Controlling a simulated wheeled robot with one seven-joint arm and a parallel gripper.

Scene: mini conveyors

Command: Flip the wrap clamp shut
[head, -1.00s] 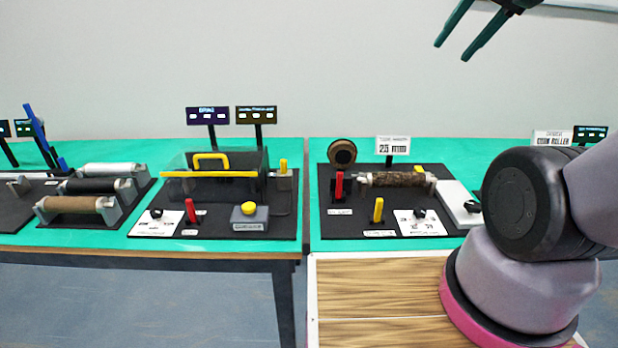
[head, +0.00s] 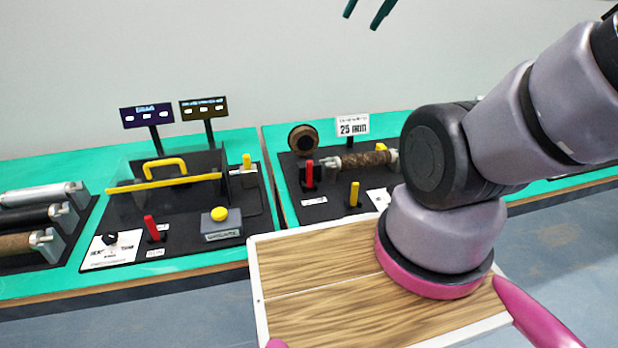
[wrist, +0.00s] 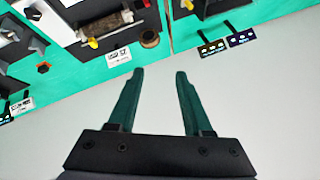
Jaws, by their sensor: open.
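I cannot tell which part is the wrap clamp; no label I can read names it. On the right-hand panel a red upright lever (head: 309,174) and a yellow upright lever (head: 354,195) stand near a brown speckled roller (head: 358,161). On the left-hand panel are another red lever (head: 152,229) and a small yellow upright piece (head: 247,162). My gripper (head: 363,17) is high above the bench at the top of the head view, partly cut off. In the wrist view my gripper (wrist: 159,74) is open and empty, with its green fingers apart and touching nothing.
A clear cover with a yellow handle (head: 165,166) and a yellow button on a grey box (head: 219,213) occupy the left panel. Several rollers (head: 40,195) lie at far left. A sign (head: 353,126) and displays (head: 146,115) rise behind. My arm hides the right panel's right side.

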